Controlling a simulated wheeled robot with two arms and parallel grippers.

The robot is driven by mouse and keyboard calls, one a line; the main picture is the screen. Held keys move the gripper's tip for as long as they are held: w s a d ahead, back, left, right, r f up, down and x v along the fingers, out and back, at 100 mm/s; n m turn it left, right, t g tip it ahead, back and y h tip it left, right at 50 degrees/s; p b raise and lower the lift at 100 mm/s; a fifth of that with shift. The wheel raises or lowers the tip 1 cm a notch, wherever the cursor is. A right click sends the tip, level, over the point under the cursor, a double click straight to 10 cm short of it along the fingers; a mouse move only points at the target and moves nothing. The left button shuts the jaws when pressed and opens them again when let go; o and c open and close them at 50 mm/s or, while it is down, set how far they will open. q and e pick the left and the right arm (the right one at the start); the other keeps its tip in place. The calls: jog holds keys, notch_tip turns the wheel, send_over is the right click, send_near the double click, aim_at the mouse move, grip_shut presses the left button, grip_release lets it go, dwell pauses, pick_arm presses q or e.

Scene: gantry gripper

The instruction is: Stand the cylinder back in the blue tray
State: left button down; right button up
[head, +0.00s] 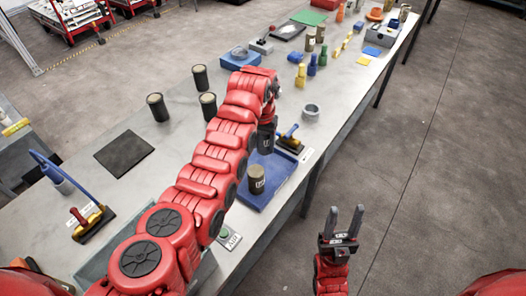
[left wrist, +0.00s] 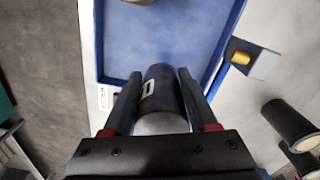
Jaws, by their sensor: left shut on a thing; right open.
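My left gripper (head: 268,122) is shut on a dark cylinder (head: 266,139) with a pale label. In the left wrist view the cylinder (left wrist: 160,92) sits between the two fingers, its light end toward the palm. In the head view it looks roughly upright at the far end of the blue tray (head: 279,187); I cannot tell whether it touches the tray floor. The tray rim (left wrist: 99,40) shows in the left wrist view. Another dark cylinder with a tan top (head: 256,179) stands in the tray's near part. My right gripper (head: 345,212) is open and empty, off the table's right side.
A grey ring (head: 311,112) stands farther right. Several dark cylinders (head: 157,107) and a black mat (head: 124,153) are on the table at left. A green button box (head: 228,236) is near the front edge.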

aim_at(263, 154)
pick_arm(q)
notch_tip(263, 154, down, 4)
jog(key=shift+s+r+p, duration=0.1)
jog(key=shift+r+p, duration=0.15)
jog(key=shift+p, duration=0.5)
jog(key=shift+f, duration=0.65)
jog(key=shift+c, duration=0.9)
grip_release()
